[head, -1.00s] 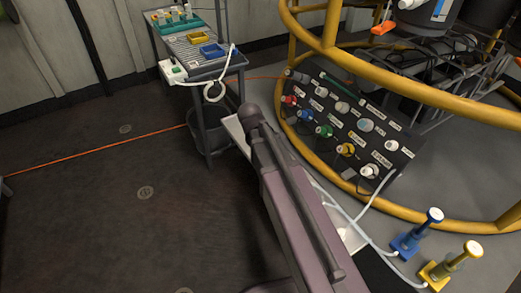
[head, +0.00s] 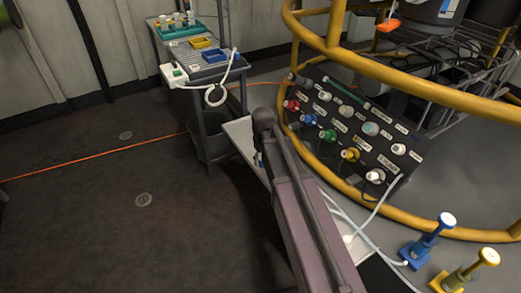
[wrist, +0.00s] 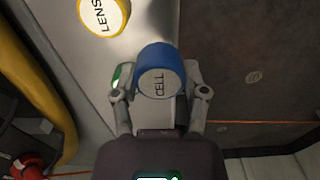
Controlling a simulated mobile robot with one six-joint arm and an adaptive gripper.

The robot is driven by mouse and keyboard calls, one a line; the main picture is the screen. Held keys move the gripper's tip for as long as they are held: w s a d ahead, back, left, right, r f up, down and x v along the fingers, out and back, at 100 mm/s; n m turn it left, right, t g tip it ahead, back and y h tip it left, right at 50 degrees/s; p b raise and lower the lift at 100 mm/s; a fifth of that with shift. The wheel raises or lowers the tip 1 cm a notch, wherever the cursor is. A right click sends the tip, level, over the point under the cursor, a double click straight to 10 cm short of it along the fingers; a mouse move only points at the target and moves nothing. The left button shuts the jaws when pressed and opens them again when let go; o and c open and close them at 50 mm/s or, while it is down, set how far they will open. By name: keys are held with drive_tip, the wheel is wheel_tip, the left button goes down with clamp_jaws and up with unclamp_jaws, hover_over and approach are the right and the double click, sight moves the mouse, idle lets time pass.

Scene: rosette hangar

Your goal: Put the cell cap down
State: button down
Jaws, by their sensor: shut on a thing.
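The cell cap (wrist: 160,75) is blue with a grey face lettered CELL. In the wrist view it sits between the fingers of my gripper (wrist: 160,92), which is shut on it. The cap is over a pale grey ledge; I cannot tell if it touches the surface. In the head view my arm hides most of the gripper and the cap. A yellow-rimmed cap lettered LENS (wrist: 104,15) lies on the ledge beyond the cell cap, apart from it. A small green thing is partly hidden left of the cap.
The pale ledge (head: 240,133) runs beside a yellow rail (head: 420,85). A dark panel of coloured connectors (head: 345,125) stands inside the rail. A cart (head: 208,72) with trays is behind. Blue (head: 425,242) and yellow (head: 470,270) plunger-like pieces stand at right.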

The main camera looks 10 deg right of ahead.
drive_tip(key=w, duration=0.5)
drive_tip(key=w+f+b, duration=0.1)
drive_tip(key=w, duration=1)
drive_tip(key=shift+f, duration=0.25)
drive_tip(key=shift+b, duration=0.3)
drive_tip(key=shift+f+b, duration=1.7)
drive_tip(key=shift+f, duration=0.1)
drive_tip(key=shift+f, duration=0.15)
drive_tip(key=shift+c, duration=0.6)
unclamp_jaws()
drive_tip(key=shift+r, duration=0.2)
wheel_tip(320, 180, up, 12)
drive_tip(key=p, duration=1.2)
